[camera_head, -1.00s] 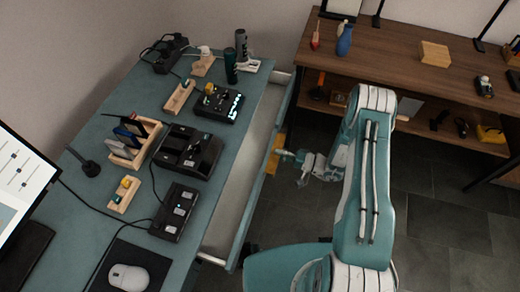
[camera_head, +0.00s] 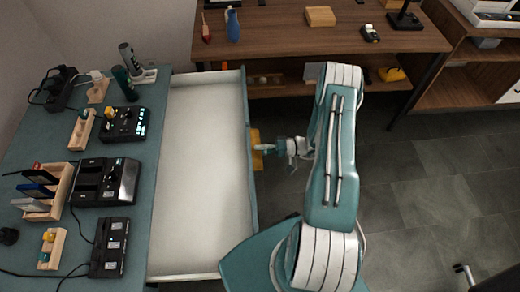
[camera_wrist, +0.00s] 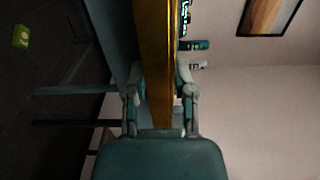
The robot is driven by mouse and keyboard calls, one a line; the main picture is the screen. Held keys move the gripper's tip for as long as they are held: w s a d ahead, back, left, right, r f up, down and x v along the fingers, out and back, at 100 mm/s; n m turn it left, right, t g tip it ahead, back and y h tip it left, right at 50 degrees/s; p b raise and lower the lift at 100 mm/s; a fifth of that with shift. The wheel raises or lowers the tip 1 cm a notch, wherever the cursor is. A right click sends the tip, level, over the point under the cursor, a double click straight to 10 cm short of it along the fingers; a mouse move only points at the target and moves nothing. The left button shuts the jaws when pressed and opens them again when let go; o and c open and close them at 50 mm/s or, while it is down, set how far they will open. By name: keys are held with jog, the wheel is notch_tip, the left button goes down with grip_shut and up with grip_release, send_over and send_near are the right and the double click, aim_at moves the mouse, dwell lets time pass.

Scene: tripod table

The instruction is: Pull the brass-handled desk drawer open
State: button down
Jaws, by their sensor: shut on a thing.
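The desk drawer (camera_head: 200,165) stands well out from the teal desk (camera_head: 40,135). Its white inside is empty, and its teal front (camera_head: 250,190) faces right. The brass handle (camera_head: 256,150) sits on the outer side of that front. My gripper (camera_head: 264,148) is at the handle, reaching in from the right. In the wrist view, the brass handle (camera_wrist: 156,60) runs between the two fingers, and my gripper (camera_wrist: 160,105) is shut on it. The exact finger contact is small in the head view.
A brown wooden bench (camera_head: 330,40) with a lower shelf stands behind the drawer's far end. Chargers, a black console (camera_head: 124,122) and wooden holders cover the desk top. The dark tiled floor (camera_head: 420,190) to the right is open.

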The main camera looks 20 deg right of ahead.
jog(key=shift+s+a+f, duration=0.15)
jog(key=shift+a+f, duration=0.05)
jog(key=shift+f, duration=0.1)
jog(key=c, duration=0.7)
grip_release()
jog(key=shift+d, duration=0.2)
jog(key=shift+o, duration=0.9)
jog(key=shift+d, duration=0.15)
jog(key=shift+d, duration=0.15)
jog(key=v, duration=1.2)
